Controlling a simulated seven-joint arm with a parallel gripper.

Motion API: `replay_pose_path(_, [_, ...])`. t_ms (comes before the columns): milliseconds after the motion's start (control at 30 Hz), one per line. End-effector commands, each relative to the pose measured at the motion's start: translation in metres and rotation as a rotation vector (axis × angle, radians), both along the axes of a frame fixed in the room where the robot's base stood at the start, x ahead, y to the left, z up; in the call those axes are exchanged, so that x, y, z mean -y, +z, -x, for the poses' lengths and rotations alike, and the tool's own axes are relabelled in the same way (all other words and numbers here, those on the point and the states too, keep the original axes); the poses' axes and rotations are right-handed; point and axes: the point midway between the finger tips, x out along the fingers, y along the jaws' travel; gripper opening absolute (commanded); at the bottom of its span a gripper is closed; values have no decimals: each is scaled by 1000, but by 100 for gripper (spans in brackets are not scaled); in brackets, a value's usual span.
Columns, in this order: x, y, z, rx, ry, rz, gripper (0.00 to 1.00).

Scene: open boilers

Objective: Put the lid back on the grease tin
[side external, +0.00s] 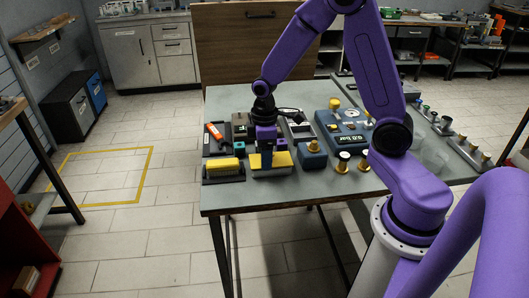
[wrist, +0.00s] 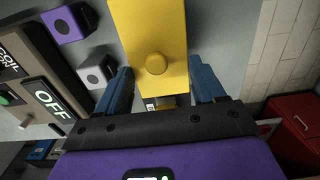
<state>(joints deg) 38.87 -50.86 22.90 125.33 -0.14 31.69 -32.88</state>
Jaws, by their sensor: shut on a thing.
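A yellow lid with a round knob (wrist: 155,64) fills the upper middle of the wrist view. It also shows in the side view as a yellow block (side external: 284,160) near the table's front edge. My gripper (wrist: 162,90) has its blue fingers on either side of the lid and is shut on it. In the side view my gripper (side external: 266,158) points down at the lid and hides part of it. A grey body shows under the lid; I cannot tell whether the lid rests on it or is held just above. I cannot make out the grease tin clearly.
A dark box with a yellow top (side external: 224,164) stands to the left. A blue block (side external: 313,155) and small round knobs (side external: 342,164) stand to the right. A blue scale (side external: 349,138) sits behind. An OFF panel (wrist: 48,98) shows in the wrist view. The table's front strip is clear.

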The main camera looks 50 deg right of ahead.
Motion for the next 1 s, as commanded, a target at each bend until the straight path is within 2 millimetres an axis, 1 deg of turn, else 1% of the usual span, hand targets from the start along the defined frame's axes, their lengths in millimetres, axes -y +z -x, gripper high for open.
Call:
replay_pose_path(933, [0, -2, 0, 0, 0, 0, 41])
replay_pose_path(967, [0, -2, 0, 0, 0, 0, 79])
replay_pose_path(1000, [0, -2, 0, 0, 0, 0, 92])
